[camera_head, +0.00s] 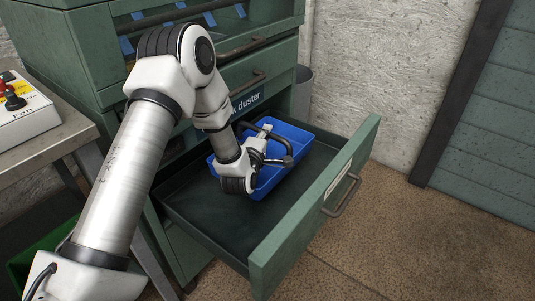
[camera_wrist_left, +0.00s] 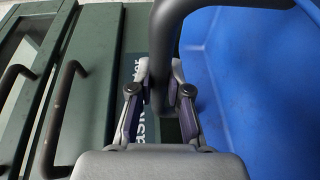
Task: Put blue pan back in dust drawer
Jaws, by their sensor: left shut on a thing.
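The blue pan (camera_head: 297,138) is a shallow blue tray with a dark bar handle, at the back of the open green drawer (camera_head: 213,219). I cannot tell whether it touches the drawer floor. My left gripper (camera_head: 266,139) is at the pan's handle side, and my arm hides part of the pan. In the left wrist view, the left gripper (camera_wrist_left: 160,92) is shut on the pan's dark handle (camera_wrist_left: 166,38), with the blue pan (camera_wrist_left: 250,90) filling the right side. My right gripper is not in view.
The green cabinet (camera_head: 84,47) has more drawers with bar handles above the open one. The drawer's front panel (camera_head: 317,205) stands out over the brown floor (camera_head: 425,235). A bench with a control box (camera_head: 20,108) is at the left. The drawer's near part is empty.

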